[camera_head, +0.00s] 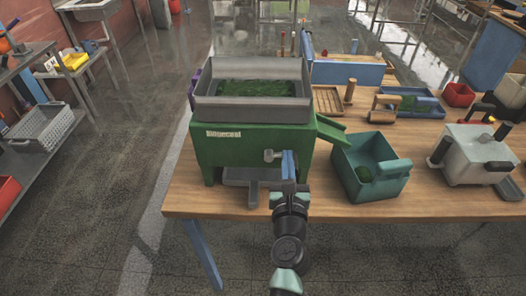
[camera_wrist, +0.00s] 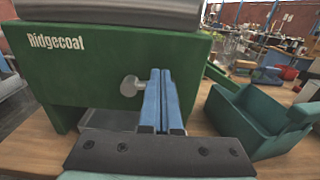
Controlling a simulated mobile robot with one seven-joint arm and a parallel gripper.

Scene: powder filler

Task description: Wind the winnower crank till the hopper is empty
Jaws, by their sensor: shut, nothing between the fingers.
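A green chute (camera_head: 330,130) slopes right towards a teal bin (camera_head: 373,190) with some green material inside. A grey tray (camera_head: 238,176) sits under the winnower. A white machine (camera_head: 468,158) stands at the right. Bare table (camera_head: 440,205) lies along the front right.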

